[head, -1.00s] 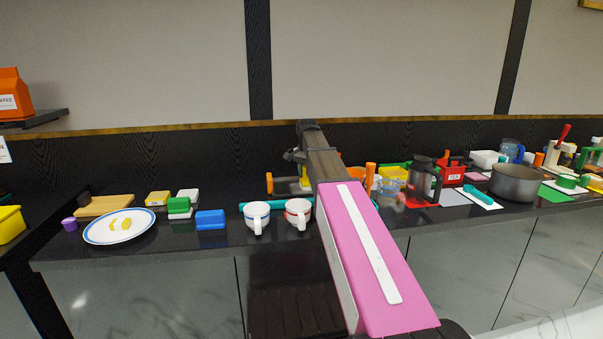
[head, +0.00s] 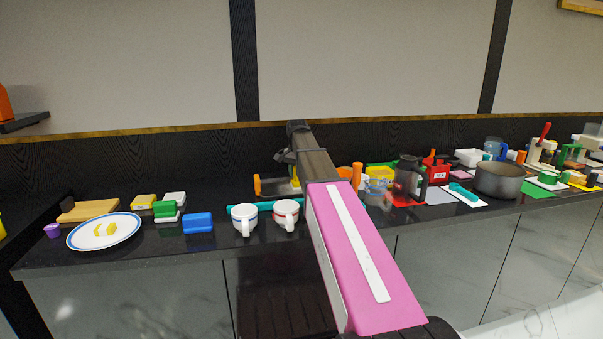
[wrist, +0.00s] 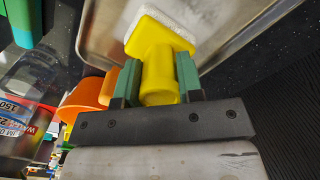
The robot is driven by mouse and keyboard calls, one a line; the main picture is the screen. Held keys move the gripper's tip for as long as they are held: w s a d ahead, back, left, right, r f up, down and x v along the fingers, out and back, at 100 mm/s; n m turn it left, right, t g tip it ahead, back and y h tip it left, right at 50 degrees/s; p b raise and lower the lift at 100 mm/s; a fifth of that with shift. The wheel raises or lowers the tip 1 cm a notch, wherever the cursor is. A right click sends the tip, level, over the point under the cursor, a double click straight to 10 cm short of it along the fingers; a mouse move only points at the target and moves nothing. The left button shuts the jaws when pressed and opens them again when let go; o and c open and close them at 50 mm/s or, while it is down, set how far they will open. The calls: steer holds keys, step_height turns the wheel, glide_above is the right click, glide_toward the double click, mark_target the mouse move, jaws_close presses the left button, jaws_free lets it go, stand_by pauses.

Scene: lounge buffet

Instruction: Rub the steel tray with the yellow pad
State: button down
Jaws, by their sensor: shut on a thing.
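The yellow pad (wrist: 158,42) has a round yellow handle and a pale layer along its far edge. My gripper (wrist: 157,80) is shut on its handle, one green finger on each side. The steel tray (wrist: 100,30) lies beyond the pad in the wrist view, with a raised rim. The pad overlaps the tray in the picture; I cannot tell whether they touch. My arm hides most of the gripper there.
Two white cups (head: 244,218) stand in front of the tray. An orange cup (wrist: 88,92) and a clear container (wrist: 30,85) are close to the left of my gripper. A dark coffee pot (head: 408,180) and a grey pot (head: 499,180) stand farther right.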

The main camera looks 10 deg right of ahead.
steer(key=shift+a, duration=5)
steer(key=shift+d, duration=6.15)
